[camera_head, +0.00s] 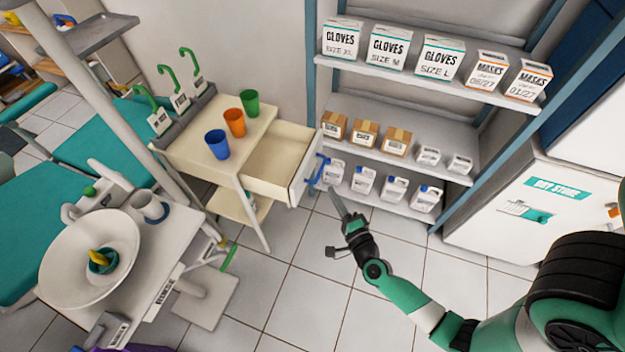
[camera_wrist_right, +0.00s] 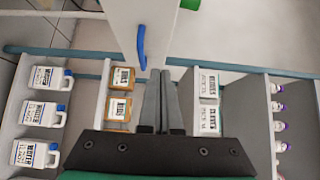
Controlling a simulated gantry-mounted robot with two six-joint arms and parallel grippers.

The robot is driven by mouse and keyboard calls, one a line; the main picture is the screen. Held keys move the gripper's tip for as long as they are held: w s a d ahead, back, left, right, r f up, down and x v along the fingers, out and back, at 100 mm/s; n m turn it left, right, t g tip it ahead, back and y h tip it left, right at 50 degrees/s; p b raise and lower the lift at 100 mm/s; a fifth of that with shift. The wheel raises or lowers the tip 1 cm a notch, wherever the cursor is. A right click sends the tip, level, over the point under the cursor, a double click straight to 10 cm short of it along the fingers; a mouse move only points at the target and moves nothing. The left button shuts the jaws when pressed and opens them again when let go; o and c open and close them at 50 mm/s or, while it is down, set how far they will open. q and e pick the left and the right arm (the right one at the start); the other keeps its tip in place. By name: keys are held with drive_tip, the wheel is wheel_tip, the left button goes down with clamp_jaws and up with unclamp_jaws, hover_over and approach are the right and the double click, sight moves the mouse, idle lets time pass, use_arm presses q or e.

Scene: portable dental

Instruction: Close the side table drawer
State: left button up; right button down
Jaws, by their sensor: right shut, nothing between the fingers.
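The side table (camera_head: 200,160) is cream-coloured and stands left of the middle in the head view. Its drawer (camera_head: 275,158) is pulled out to the right and looks empty. The white drawer front (camera_head: 305,168) carries a blue handle (camera_head: 318,174). In the right wrist view the drawer front (camera_wrist_right: 159,20) is at the top with the blue handle (camera_wrist_right: 141,47) on it. My right gripper (camera_head: 340,203) is shut and empty, just right of and below the handle, apparently apart from it. In the wrist view its fingertips (camera_wrist_right: 160,75) are below the handle. My left gripper is not in view.
Blue (camera_head: 217,144), orange (camera_head: 234,122) and green (camera_head: 250,103) cups stand on the table top. A shelf unit (camera_head: 400,150) with boxes and bottles is behind the drawer to the right. A basin unit (camera_head: 90,255) stands at front left. The tiled floor (camera_head: 290,270) before the drawer is clear.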

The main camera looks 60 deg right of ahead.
sight(307, 168)
drive_tip(key=w+d, duration=0.1)
drive_tip(key=w, duration=0.1)
drive_tip(key=w+d, duration=0.1)
drive_tip(key=w, duration=0.2)
drive_tip(key=w+d, duration=0.1)
drive_tip(key=w, duration=0.1)
drive_tip(key=shift+w+d+b, duration=0.15)
drive_tip(key=shift+b, duration=0.15)
drive_tip(key=shift+w, duration=0.45)
drive_tip(key=shift+w, duration=0.1)
